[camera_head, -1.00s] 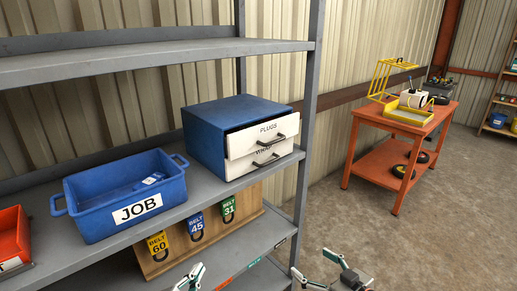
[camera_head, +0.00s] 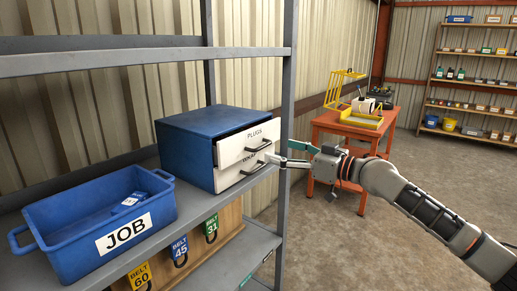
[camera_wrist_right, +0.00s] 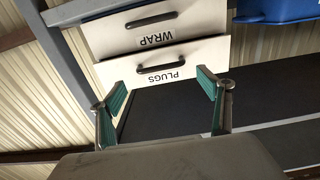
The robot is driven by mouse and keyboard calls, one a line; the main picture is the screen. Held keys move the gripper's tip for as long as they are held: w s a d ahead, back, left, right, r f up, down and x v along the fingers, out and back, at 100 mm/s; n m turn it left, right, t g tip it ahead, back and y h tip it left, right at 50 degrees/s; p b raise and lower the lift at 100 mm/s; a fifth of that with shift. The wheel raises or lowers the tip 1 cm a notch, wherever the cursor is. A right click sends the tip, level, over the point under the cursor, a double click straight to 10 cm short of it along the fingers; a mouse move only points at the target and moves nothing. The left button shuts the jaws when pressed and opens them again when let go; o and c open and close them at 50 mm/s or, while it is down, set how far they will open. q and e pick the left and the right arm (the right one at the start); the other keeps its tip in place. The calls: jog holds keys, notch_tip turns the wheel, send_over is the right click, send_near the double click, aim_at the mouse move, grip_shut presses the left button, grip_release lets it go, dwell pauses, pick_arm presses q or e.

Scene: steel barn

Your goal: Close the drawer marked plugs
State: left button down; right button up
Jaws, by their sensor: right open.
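The blue drawer cabinet (camera_head: 185,145) stands on the shelf. Its white top drawer marked PLUGS (camera_head: 248,141) is partly pulled out, with a dark gap above its front. The lower drawer marked WRAP (camera_head: 229,179) sits below it. My right gripper (camera_head: 282,153) is open, in front of the drawer fronts and near the PLUGS handle (camera_head: 259,145); contact cannot be told. In the right wrist view the picture is upside down: the PLUGS front (camera_wrist_right: 163,64) lies just beyond the open, empty fingers (camera_wrist_right: 163,88). My left gripper is out of view.
A blue JOB bin (camera_head: 95,222) stands left of the cabinet. Belt tags hang on a wooden board (camera_head: 222,238) on the shelf below. A grey rack post (camera_head: 287,120) stands close by the gripper. A red cart (camera_head: 345,127) is behind, with open floor around it.

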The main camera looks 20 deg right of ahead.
aim_at(265, 146)
jog(key=x, duration=0.7)
jog(key=shift+p, duration=0.35)
jog(key=c, duration=1.3)
jog(key=shift+b+x, duration=0.7)
jog(key=shift+x, duration=0.4)
jog(key=shift+a, duration=0.1)
jog(key=o, duration=1.3)
jog(key=shift+w+a, duration=0.1)
